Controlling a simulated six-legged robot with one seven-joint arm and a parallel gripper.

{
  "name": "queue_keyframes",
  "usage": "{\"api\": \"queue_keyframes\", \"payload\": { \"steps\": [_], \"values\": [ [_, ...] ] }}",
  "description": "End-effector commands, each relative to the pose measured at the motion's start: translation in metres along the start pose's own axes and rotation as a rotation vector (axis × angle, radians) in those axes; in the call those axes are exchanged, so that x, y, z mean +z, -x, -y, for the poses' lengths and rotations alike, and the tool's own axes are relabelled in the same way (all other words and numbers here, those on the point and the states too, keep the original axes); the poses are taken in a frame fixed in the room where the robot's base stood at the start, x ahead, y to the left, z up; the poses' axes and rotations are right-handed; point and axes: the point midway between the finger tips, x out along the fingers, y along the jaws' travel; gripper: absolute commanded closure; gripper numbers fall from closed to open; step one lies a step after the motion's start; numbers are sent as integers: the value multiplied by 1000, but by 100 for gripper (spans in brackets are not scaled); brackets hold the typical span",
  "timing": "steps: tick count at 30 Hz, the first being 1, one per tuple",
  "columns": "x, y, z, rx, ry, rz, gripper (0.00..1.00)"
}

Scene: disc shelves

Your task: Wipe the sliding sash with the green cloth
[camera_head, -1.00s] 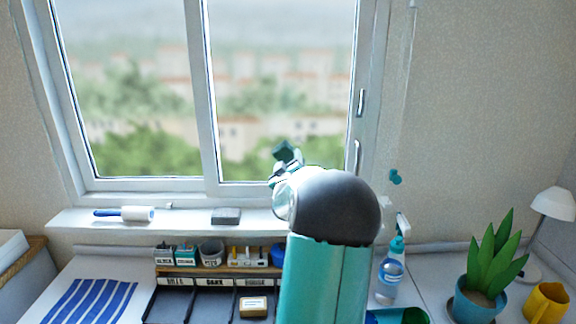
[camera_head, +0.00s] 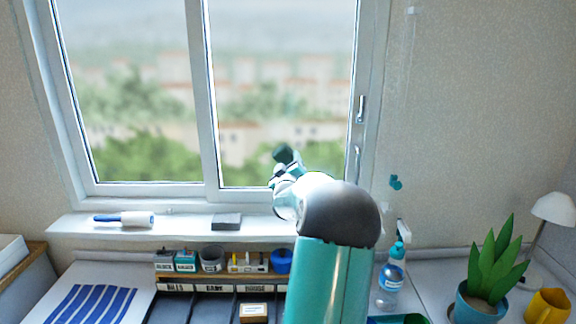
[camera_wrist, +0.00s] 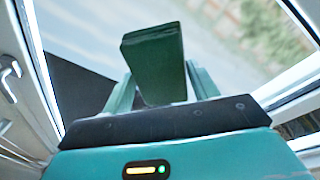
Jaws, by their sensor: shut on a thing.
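The sliding sash (camera_head: 207,120) is a white-framed window pane in the upper middle of the head view, with a blurred outdoor scene behind the glass. My gripper (camera_head: 281,167) is in front of the lower part of the right-hand pane. It is shut on the green cloth (camera_head: 283,153), a dark green folded pad. In the wrist view the cloth (camera_wrist: 154,60) stands up between the two fingers of my gripper (camera_wrist: 160,85), with glass behind it. I cannot tell whether the cloth touches the glass.
A lint roller (camera_head: 124,219) and a grey block (camera_head: 227,221) lie on the sill. Below are small labelled containers (camera_head: 185,261) and a blue cup (camera_head: 281,261). A spray bottle (camera_head: 391,278), a potted plant (camera_head: 490,265) and a yellow mug (camera_head: 547,305) stand at right.

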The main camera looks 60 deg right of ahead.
Motion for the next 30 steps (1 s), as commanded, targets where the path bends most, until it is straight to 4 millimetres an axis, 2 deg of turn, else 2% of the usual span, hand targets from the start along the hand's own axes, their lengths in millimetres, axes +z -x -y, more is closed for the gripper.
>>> {"api": "queue_keyframes", "payload": {
  "steps": [30],
  "values": [
    [2,-16,2,0,0,0,59]
  ]
}}
